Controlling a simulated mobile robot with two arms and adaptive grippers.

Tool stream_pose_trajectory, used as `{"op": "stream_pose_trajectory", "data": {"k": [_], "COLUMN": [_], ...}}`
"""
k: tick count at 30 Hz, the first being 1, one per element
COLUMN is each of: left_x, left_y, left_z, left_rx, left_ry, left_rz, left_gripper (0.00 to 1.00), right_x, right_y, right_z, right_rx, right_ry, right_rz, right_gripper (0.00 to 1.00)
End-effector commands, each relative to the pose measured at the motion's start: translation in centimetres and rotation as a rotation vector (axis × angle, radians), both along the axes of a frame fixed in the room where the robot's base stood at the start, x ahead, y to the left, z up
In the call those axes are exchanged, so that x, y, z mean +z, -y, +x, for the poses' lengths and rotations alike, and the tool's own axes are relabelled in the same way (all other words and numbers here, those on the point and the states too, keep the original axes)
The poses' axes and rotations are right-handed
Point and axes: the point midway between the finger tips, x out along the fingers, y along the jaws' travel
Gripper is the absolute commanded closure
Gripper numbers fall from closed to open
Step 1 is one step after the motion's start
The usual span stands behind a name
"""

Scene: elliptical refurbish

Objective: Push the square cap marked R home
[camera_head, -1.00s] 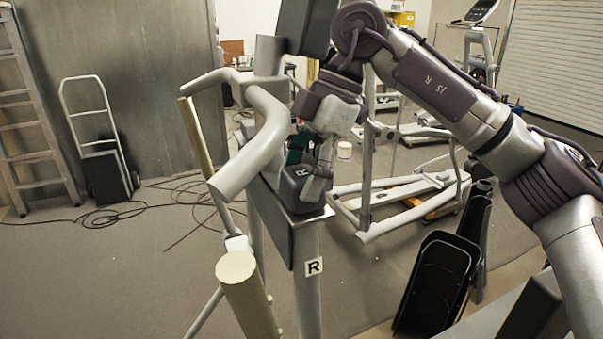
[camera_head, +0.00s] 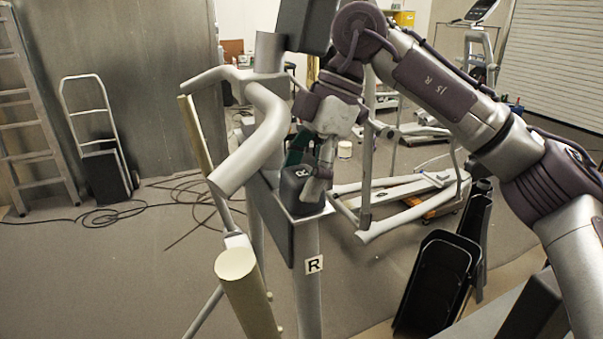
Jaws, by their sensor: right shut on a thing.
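The dark square cap marked R (camera_head: 298,199) is at the top of the square upright post (camera_head: 308,295), which carries a white R label (camera_head: 314,264). The cap looks to sit at the post's top plate (camera_head: 312,213); how far it is in is too small to tell. My right gripper (camera_head: 318,180) reaches down from above and is shut on the cap's right side. My left gripper is not in view.
A curved grey handlebar (camera_head: 262,140) and an upright tan-topped tube (camera_head: 240,280) stand left of the post. Another exercise machine (camera_head: 400,200) lies behind. Cables (camera_head: 100,217) run over the floor at left.

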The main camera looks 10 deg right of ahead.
Motion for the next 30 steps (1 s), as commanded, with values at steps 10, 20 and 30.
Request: {"op": "stream_pose_trajectory", "data": {"k": [10, 20, 30], "left_x": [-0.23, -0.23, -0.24], "left_y": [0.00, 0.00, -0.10], "left_z": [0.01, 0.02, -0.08], "left_rx": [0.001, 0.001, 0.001], "left_ry": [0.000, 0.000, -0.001], "left_rz": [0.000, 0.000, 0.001], "left_gripper": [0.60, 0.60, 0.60], "right_x": [-0.37, -0.38, 0.01], "right_y": [0.00, 0.00, 0.14], "right_z": [0.00, -0.01, 0.06], "right_rx": [0.000, 0.000, -0.001], "right_ry": [0.000, -0.001, 0.001], "right_rz": [0.000, -0.001, 0.000], "right_gripper": [0.56, 0.01, 0.01]}}
